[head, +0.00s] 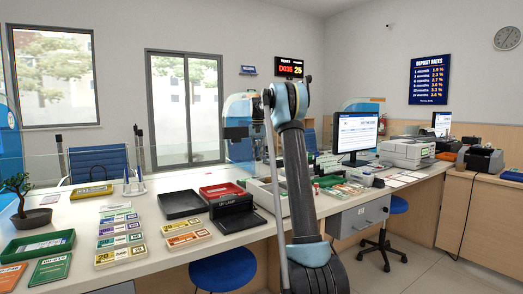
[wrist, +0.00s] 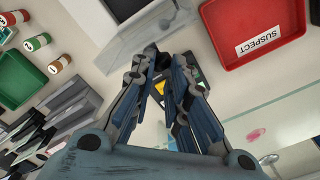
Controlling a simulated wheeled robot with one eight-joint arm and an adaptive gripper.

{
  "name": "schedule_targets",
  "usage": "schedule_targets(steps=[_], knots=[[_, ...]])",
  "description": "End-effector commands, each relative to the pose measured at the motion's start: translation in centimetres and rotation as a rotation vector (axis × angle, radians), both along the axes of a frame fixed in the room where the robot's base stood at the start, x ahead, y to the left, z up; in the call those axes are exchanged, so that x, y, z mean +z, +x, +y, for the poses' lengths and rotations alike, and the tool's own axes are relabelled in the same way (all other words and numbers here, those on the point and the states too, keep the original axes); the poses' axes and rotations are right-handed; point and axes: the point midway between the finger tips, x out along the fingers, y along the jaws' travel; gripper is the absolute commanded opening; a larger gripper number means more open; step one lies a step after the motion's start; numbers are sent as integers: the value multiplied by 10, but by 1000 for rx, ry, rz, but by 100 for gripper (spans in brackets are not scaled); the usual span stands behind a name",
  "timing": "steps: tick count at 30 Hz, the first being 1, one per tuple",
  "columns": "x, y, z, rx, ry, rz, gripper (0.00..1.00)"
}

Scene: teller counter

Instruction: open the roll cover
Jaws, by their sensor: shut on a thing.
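My gripper (wrist: 163,58) is in the wrist view, its two fingers drawn together at the tips on a small dark piece, most of which they hide. I cannot make out the whole roll cover, so I cannot tell how far it is open. A dark item with a yellow-marked face (wrist: 187,76) shows behind and between the fingers. In the head view my arm stands in front of the counter's middle, and I cannot make out the fingertips there.
In the wrist view a red tray labelled SUSPECT (wrist: 208,48) is at upper right, a green tray (wrist: 15,82) with coin rolls (wrist: 38,42) at left. In the head view a monitor (head: 356,134) stands right of my arm; note bundles (head: 118,258) lie left on the counter (head: 165,268).

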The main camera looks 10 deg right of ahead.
Motion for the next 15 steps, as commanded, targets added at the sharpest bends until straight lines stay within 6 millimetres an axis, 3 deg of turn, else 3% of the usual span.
schedule_targets(steps=[1, 15], knots=[[-23, 1, 13, 11, 13, 14, 0], [-23, 0, 9, 4, 13, 19, 0]])
